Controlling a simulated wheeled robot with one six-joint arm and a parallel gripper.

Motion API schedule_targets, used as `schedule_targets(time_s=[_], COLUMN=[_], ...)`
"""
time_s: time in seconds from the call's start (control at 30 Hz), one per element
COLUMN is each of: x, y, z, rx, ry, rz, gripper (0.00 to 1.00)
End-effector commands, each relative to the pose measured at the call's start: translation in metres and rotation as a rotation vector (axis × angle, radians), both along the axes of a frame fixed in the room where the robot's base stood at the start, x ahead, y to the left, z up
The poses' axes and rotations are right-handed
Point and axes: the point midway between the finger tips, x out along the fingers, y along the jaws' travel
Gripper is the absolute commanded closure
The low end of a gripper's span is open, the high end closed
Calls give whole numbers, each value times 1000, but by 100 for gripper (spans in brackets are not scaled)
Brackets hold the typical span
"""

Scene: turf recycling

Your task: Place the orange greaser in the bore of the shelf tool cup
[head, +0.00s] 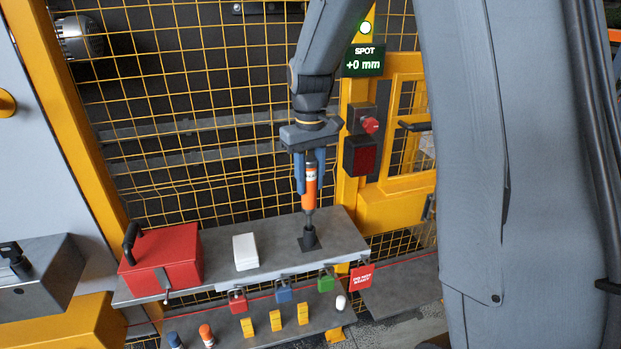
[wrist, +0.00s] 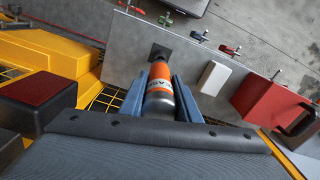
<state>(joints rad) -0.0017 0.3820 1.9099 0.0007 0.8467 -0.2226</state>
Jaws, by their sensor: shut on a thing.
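The orange greaser (head: 310,190) has a white label band and hangs upright, nozzle down, in my gripper (head: 310,180). The blue fingers are shut on its sides. It also shows in the wrist view (wrist: 160,88) between the fingers (wrist: 160,95). The tool cup (head: 309,238) is a dark cup on a square base on the grey shelf (head: 275,240). The greaser's thin dark nozzle is right above or at the cup's mouth; I cannot tell whether its tip is inside the bore. In the wrist view the greaser hides most of the cup (wrist: 158,50).
A red toolbox (head: 165,262) and a white box (head: 245,251) stand on the shelf left of the cup. Red, blue and green padlocks hang at its front edge. A yellow mesh fence (head: 200,130) rises behind, with a yellow post (head: 350,200) at right.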

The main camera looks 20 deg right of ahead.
Motion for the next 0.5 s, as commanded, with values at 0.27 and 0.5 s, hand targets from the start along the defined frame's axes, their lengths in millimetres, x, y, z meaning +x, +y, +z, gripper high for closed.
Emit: schedule_targets(time_s=[0.27,0.5], x=[0,0], y=[0,0], z=[0,1], rx=[0,0], ry=[0,0], rz=[0,0], gripper=[52,52])
